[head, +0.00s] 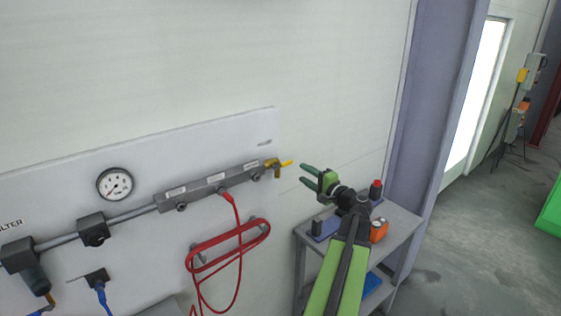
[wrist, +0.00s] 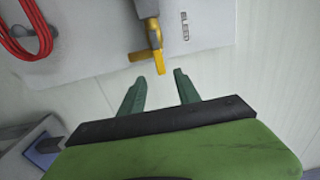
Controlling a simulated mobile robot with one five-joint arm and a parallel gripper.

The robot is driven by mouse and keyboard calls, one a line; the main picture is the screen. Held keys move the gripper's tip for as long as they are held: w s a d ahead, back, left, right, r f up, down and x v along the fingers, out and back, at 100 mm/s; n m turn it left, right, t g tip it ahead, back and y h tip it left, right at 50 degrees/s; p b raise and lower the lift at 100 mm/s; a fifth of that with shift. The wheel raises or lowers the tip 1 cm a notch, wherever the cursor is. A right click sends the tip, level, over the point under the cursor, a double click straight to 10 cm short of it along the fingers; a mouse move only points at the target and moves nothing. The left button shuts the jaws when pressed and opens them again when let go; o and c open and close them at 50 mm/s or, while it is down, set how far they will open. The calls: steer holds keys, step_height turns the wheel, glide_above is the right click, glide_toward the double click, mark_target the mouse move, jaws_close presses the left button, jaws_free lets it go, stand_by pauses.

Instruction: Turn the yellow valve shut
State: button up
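The yellow valve (head: 278,163) sits at the right end of a grey manifold bar on the wall panel. In the wrist view the yellow valve (wrist: 157,58) is at the top centre, just beyond the fingertips. My gripper (head: 304,174) is to the right of the valve and apart from it. In the wrist view my gripper (wrist: 159,76) has its two green fingers spread, with nothing between them. The handle's tip points toward the gap between the fingers.
A red hose (head: 228,248) hangs coiled below the manifold (head: 207,187). A pressure gauge (head: 115,184) is on the panel (head: 60,180) at left. A grey cart (head: 400,222) with tools stands below my arm. The wall right of the panel is bare.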

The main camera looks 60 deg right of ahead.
mark_target(286, 163)
steer(key=x, duration=1.3)
steer(key=shift+w, duration=0.25)
jaws_close()
stand_by(0.6)
